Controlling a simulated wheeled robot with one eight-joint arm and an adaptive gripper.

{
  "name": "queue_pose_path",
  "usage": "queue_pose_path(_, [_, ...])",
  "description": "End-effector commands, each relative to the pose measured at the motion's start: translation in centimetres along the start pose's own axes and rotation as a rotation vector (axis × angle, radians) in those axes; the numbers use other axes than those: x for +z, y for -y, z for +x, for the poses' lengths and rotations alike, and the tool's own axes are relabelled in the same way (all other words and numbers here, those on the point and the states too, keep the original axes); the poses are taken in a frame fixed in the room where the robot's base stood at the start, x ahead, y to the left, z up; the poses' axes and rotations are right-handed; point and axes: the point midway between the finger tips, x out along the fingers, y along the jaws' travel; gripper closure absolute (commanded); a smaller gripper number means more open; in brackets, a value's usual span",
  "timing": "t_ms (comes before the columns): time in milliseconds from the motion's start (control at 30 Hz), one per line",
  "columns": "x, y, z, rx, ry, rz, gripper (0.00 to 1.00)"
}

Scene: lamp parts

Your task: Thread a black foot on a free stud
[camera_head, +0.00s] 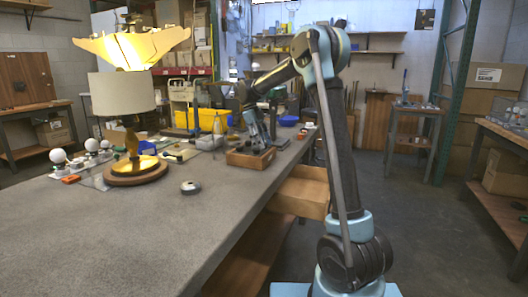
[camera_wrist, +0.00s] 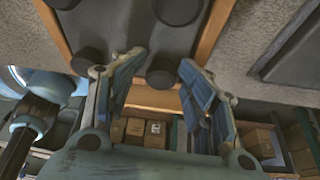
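In the head view my gripper (camera_head: 258,143) points down over a small wooden tray (camera_head: 240,159) on the workbench. The wrist view shows the two blue fingers of my gripper (camera_wrist: 162,66) spread apart. Several round black feet lie in the grey-lined tray (camera_wrist: 215,28). One black foot (camera_wrist: 162,72) appears between the fingertips; I cannot tell whether they touch it. Another black foot (camera_wrist: 90,61) lies beside the left finger, and a further one (camera_wrist: 178,10) is at the top. I cannot make out a free stud in either view.
A lamp with a cream shade (camera_head: 122,93) and a round wooden base (camera_head: 136,172) stands on the workbench (camera_head: 130,235). A bright gold part (camera_head: 133,46) is above the shade. White bulbs (camera_head: 58,156) stand left, and a small round metal piece (camera_head: 190,187) lies right. The near bench is clear.

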Motion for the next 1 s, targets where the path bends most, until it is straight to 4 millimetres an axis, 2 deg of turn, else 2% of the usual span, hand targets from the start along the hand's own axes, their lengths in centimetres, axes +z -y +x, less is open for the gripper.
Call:
queue_pose_path(333, [-0.1,0.0,-0.2,-0.002,-0.001,-0.002,0.52])
queue_pose_path(467, [-0.1,0.1,-0.9,-0.002,-0.001,-0.002,0.52])
queue_pose_path(800, [0.0,0.1,-5.3,-0.001,-0.001,-0.003,0.52])
queue_pose_path(1000, [0.1,0.1,-7.3,-0.001,-0.001,-0.003,0.52])
